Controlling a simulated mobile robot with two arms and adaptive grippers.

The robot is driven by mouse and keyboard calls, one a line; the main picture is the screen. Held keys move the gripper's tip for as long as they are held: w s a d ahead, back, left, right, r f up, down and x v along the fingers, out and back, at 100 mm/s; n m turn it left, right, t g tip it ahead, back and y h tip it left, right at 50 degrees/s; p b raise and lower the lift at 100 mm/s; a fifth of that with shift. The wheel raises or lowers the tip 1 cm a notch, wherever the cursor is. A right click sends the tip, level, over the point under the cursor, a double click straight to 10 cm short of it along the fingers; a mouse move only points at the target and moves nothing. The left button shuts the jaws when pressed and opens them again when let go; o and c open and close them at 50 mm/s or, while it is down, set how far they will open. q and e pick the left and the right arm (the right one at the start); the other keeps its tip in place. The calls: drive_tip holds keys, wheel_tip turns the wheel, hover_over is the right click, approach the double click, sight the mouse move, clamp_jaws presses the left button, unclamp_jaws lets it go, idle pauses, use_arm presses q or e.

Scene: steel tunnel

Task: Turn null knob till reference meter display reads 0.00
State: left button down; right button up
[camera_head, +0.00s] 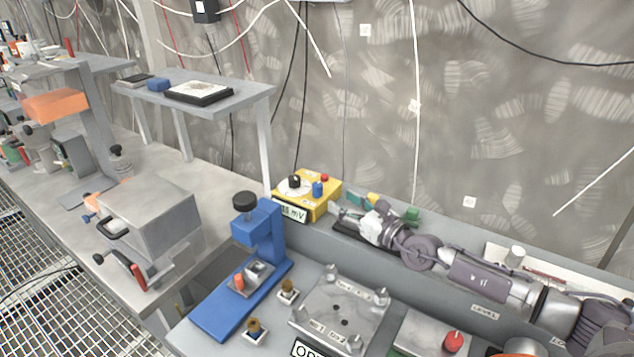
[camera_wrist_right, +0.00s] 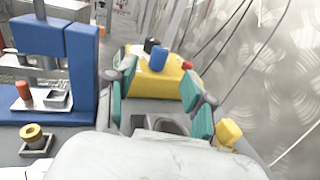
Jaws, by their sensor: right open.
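A yellow meter box (camera_head: 323,204) stands on the bench by the wall. On its top are a black knob (camera_head: 294,181) on a white dial, a blue knob (camera_head: 318,189) and a small red knob (camera_head: 325,177). Its front display (camera_head: 290,211) ends in "mV"; the digits are too small to read surely. My right gripper (camera_head: 352,212) is open and empty, to the right of the box and apart from it. In the right wrist view, the yellow box (camera_wrist_right: 180,83) and blue knob (camera_wrist_right: 158,58) lie beyond the open teal fingers (camera_wrist_right: 160,100). My left gripper is not in view.
A blue press stand (camera_head: 262,262) stands in front of the box. A metal fixture plate (camera_head: 340,312) and a red knob (camera_head: 453,341) lie nearer me. A grey block machine (camera_head: 150,225) is on the left bench. The wall rises close behind the box.

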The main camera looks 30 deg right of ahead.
sight(321, 188)
drive_tip(key=b+x, duration=0.1)
drive_tip(key=x, duration=0.9)
drive_tip(key=shift+f, duration=0.15)
drive_tip(key=shift+c, duration=0.3)
clamp_jaws()
